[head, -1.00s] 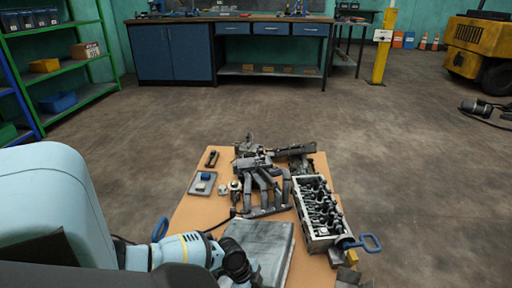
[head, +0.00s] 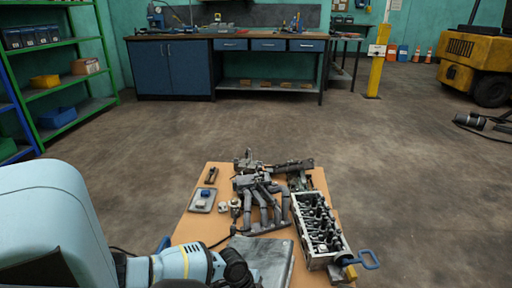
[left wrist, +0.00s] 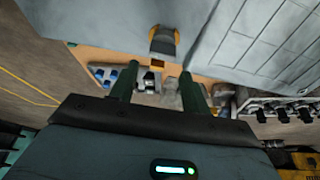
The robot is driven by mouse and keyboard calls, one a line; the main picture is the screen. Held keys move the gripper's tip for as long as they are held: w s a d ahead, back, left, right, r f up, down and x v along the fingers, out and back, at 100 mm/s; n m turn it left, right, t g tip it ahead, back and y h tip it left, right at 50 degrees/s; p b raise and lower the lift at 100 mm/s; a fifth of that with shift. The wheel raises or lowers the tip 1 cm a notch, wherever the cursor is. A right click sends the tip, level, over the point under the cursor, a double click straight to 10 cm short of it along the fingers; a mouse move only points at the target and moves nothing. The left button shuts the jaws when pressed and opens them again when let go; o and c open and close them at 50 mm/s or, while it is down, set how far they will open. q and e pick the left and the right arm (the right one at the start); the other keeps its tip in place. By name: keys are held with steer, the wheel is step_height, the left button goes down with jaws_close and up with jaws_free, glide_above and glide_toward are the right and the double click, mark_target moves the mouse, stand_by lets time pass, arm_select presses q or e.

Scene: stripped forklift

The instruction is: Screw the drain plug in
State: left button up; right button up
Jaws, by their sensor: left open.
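I cannot pick out the drain plug in either view. A flat grey metal piece (head: 265,257), perhaps a pan or cover, lies at the near end of the tan table (head: 193,226); my view does not show a plug hole in it. Table parts show beyond the fingers. My right gripper is not in view.

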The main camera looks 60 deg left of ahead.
arm_select(q)
steer(key=o, duration=0.6)
steer(key=shift+c, duration=0.2)
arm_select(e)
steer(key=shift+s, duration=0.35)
arm_select(q)
steer(key=p+v, duration=0.3)
steer(key=v, duration=0.5)
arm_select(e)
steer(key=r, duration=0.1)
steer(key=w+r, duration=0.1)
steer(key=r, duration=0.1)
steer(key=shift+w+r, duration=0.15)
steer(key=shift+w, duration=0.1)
arm_select(q)
steer(key=shift+d, duration=0.1)
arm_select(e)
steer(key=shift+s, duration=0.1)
